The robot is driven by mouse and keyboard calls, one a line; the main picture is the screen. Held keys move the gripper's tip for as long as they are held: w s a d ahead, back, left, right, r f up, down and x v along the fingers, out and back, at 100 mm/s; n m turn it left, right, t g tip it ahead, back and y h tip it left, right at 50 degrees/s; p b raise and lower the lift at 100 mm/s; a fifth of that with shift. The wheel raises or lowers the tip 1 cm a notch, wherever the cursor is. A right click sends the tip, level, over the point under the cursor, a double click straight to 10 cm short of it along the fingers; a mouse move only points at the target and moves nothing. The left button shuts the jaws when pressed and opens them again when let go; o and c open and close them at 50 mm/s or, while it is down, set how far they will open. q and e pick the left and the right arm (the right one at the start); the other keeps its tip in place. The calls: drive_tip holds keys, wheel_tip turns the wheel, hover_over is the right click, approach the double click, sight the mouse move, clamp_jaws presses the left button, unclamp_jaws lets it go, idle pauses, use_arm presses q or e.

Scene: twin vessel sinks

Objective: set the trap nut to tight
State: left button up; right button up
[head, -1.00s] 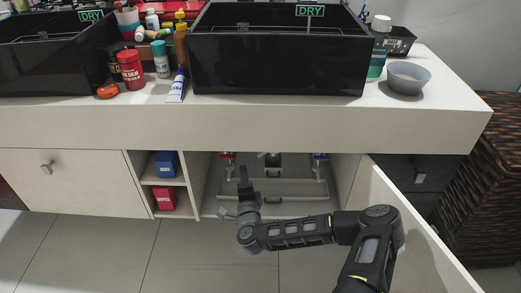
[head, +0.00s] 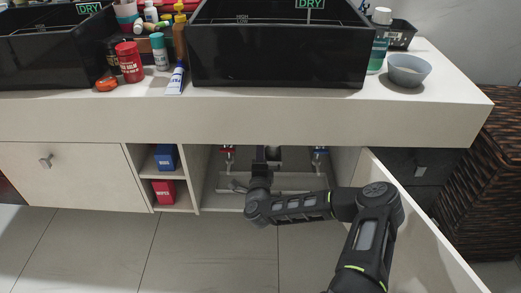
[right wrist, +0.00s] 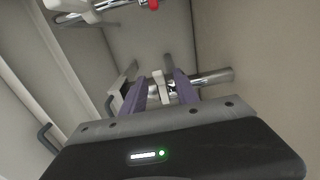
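My right arm reaches into the open cabinet under the right-hand sink. My right gripper (head: 262,158) is small and dark in the head view. In the right wrist view, the right gripper (right wrist: 160,92) has its two purple-grey fingers apart. A white fitting that looks like the trap nut (right wrist: 158,86) shows between the fingers, on a chrome pipe (right wrist: 210,78). I cannot tell whether either finger touches it. Its tight or loose setting cannot be read. In the head view the arm and gripper hide the nut. My left gripper is not in view.
Red (head: 228,150) and blue (head: 319,152) valve handles flank the cabinet opening. The open door (head: 415,225) stands right of my arm. The countertop (head: 250,118) overhangs the opening. Blue (head: 166,157) and red (head: 164,191) boxes sit on shelves at left.

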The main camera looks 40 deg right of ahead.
drive_tip(key=shift+b+x, duration=0.4)
drive_tip(key=shift+x, duration=1.55)
drive_tip(key=shift+f, duration=0.15)
clamp_jaws()
